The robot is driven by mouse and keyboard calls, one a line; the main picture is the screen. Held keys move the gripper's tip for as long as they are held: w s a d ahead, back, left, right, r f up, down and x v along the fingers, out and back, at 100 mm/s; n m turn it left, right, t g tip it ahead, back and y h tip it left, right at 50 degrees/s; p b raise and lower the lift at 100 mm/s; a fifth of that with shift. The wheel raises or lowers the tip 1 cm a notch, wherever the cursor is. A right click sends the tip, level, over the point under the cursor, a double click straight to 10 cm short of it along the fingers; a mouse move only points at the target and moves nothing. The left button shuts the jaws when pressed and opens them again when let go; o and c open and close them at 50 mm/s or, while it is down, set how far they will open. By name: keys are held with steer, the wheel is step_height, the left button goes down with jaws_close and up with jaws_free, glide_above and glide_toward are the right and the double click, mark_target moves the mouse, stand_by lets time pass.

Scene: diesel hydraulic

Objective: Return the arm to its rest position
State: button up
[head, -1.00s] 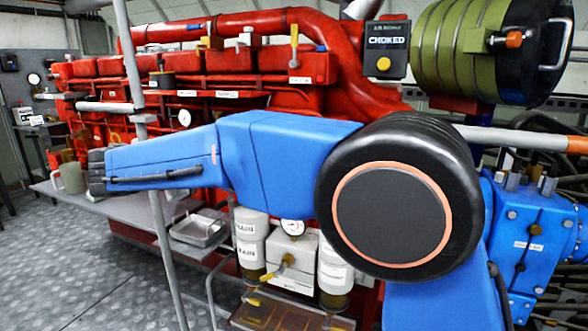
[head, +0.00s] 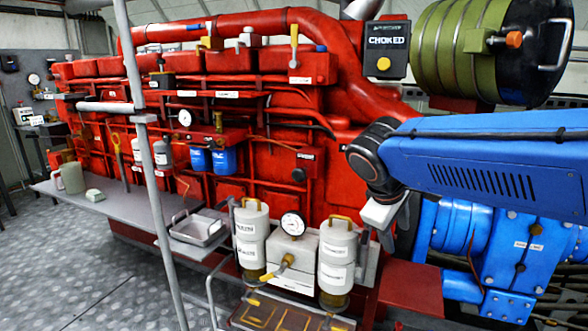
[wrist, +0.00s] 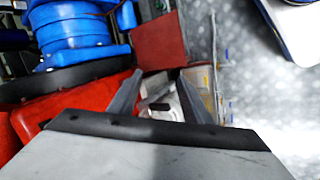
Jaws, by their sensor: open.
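My blue arm comes in from the right edge of the head view, and its dark wrist joint hangs at the middle right. My gripper (wrist: 157,98) shows in the wrist view with its two grey fingers apart and nothing between them. In the head view its pale body hangs below the wrist joint, in front of the red engine (head: 270,130) and to the right of the twin filter canisters; the fingertips are hard to make out there.
The white canisters (head: 338,255) and a pressure gauge (head: 292,225) stand close to the left of my gripper. A blue pump housing (head: 520,245) lies below my arm. Open floor (head: 60,285) lies at left.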

steer(key=s+d+f+m+y, duration=0.2)
steer(key=s+f, duration=0.4)
steer(key=s, duration=0.3)
steer(key=s+d+f+m+y, duration=0.2)
steer(key=s+d+f+m, duration=0.2)
steer(key=s, duration=0.5)
steer(key=f+m, duration=0.2)
steer(key=shift+s+m, duration=0.3)
steer(key=shift+s, duration=0.1)
